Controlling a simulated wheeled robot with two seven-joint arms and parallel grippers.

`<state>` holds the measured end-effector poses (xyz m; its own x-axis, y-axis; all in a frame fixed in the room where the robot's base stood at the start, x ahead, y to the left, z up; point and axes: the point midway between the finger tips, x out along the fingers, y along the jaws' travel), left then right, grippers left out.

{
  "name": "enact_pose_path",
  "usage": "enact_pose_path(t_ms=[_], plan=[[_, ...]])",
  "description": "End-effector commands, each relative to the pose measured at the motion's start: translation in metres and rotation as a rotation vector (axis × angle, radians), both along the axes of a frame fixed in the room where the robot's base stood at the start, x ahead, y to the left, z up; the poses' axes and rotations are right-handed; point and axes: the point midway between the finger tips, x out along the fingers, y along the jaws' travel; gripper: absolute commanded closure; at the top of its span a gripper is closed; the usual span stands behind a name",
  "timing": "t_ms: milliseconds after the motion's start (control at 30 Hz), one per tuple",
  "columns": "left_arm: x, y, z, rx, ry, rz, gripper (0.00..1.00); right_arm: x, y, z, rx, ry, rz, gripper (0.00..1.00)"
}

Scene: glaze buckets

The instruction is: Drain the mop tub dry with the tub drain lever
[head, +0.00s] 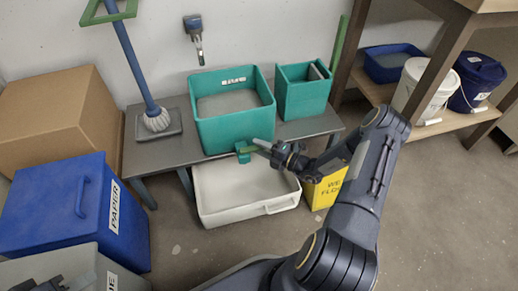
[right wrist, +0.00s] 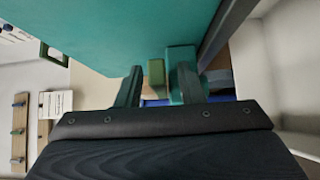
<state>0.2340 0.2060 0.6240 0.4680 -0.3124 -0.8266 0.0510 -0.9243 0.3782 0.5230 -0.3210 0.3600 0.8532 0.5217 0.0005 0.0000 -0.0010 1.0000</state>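The teal mop tub (head: 207,122) stands on the grey bench, with a grey surface like water inside. At its lower front is a teal drain spout (head: 242,153) with a short green lever (head: 252,149). My right gripper (head: 263,146) is at the lever, coming from the right. In the right wrist view its fingers (right wrist: 160,88) are apart, with the green lever (right wrist: 156,73) and teal spout (right wrist: 182,72) showing between or behind them; contact is unclear. A dark part at the lower left, apparently my left gripper (head: 38,284), is cut off by the frame.
A pale tray (head: 245,213) sits on the floor under the tub's front. A teal bin (head: 300,98) and a mop (head: 140,62) are on the bench (head: 160,153). A yellow sign (head: 322,188), blue paper bin (head: 62,205) and cardboard box (head: 60,115) flank it. Floor at right is clear.

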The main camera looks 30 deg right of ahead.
Motion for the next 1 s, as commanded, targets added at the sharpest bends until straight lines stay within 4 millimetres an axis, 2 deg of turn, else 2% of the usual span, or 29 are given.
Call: enact_pose_path(t_ms=[333, 600, 1000], plan=[[0.0001, 0.0001, -0.0012, 0.0, 0.0, 0.0, 0.64, 0.0043, 0.0027, 0.0006, -0.001, 0.0, 0.001, 0.67], [0.0, 0.0, -0.0012, 0.0, 0.0, 0.0, 0.64, 0.004, 0.0026, 0.0005, -0.001, 0.0, 0.001, 1.0], [0.0, 0.0, 0.0017, 0.0, 0.0, 0.0, 0.64, 0.0029, 0.0029, 0.001, 0.0, 0.001, -0.011, 1.0]])
